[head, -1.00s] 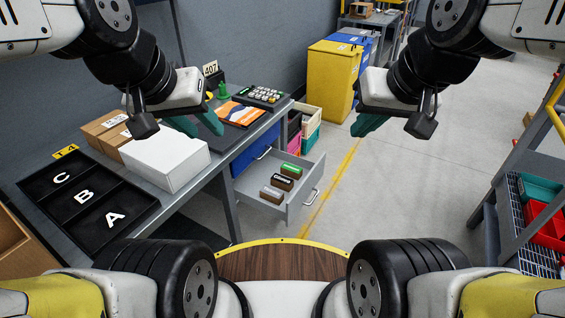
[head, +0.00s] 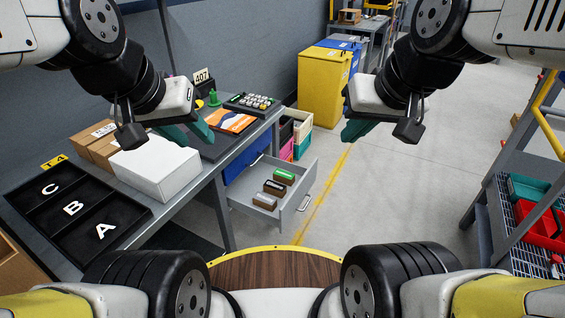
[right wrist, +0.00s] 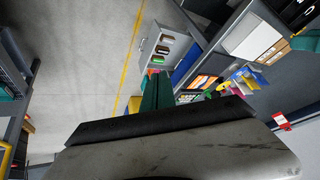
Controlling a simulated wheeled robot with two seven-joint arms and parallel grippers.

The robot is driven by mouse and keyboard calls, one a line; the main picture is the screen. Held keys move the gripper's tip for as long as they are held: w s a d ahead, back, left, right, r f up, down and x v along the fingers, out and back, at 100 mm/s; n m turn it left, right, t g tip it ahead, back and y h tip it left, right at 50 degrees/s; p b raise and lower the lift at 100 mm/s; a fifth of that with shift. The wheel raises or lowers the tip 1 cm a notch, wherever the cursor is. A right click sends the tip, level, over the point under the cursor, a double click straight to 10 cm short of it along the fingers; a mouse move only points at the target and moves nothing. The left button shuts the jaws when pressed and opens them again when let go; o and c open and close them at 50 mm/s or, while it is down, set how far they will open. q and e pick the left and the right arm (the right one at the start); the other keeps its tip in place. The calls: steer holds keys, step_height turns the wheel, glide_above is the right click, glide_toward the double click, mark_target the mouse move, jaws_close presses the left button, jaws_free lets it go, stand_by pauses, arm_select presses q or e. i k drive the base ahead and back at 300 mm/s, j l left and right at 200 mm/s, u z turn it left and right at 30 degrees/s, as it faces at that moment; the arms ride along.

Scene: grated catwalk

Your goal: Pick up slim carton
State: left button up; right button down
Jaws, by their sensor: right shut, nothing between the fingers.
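I cannot tell which box is the slim carton. Two brown cartons (head: 93,137) stand side by side on the workbench, behind a larger white box (head: 156,166). Several small brown boxes with coloured tops, including a green-topped one (head: 284,177), lie in the open drawer (head: 241,205); the drawer also shows in the right wrist view (right wrist: 160,50). My left gripper (head: 189,132) is above the bench near the white box, its teal fingers apart and empty. My right gripper (head: 356,131) hangs over the floor, right of the drawer, shut and empty; its fingers show in the right wrist view (right wrist: 157,92).
A black tray (head: 128,224) marked A, B and C lies at the bench's left. An orange-printed item (head: 231,121) and a keypad-like panel (head: 250,103) lie farther back. Yellow bin (head: 320,86) stands behind. A rack (head: 489,205) is at right; the middle floor is clear.

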mark_target(280, 175)
steer(key=i+j+u, duration=0.15)
steer(key=i, duration=0.75)
steer(key=l, duration=0.1)
